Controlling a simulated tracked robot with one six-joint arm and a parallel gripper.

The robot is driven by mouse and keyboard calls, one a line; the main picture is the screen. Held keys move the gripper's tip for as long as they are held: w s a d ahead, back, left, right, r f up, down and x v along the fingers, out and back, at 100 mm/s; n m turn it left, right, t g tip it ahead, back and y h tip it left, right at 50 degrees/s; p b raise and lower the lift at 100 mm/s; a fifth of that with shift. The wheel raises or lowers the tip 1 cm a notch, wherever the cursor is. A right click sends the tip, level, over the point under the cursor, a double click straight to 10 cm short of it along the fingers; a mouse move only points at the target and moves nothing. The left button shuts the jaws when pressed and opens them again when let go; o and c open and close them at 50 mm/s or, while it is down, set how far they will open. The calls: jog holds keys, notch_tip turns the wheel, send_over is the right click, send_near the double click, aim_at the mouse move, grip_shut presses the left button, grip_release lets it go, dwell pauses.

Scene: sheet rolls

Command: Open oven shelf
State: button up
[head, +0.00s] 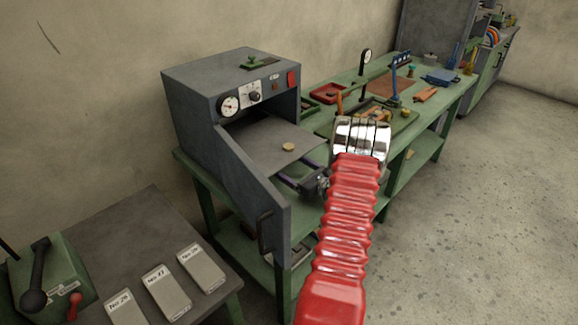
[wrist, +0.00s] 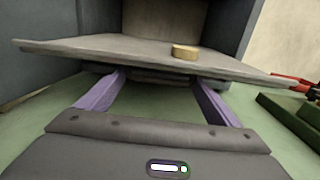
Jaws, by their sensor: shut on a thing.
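The grey oven (head: 225,90) stands on a green bench, with a dial and knob on its front. Its door (head: 255,195) hangs open toward the front, with a dark handle. The flat grey oven shelf (head: 265,142) sticks out of the opening and carries a small round tan disc (head: 288,147). The wrist view shows the shelf (wrist: 90,48) and the disc (wrist: 185,52) from close up. My gripper (head: 292,181) is at the shelf's front edge. Its purple fingers (wrist: 158,79) are shut on a dark part under that edge, apparently the shelf handle, mostly hidden.
The green bench (head: 330,112) right of the oven holds a red tray (head: 328,93), a gauge stand and tools. A grey table (head: 95,235) at lower left holds several labelled blocks. The floor (head: 470,190) to the right is clear.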

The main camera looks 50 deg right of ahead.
jog(key=o, duration=1.4)
jog(key=s, duration=0.4)
jog(key=s+a, duration=0.1)
jog(key=s, duration=0.8)
jog(key=shift+s+a, duration=0.25)
jog(key=shift+s, duration=0.1)
jog(key=shift+s, duration=0.1)
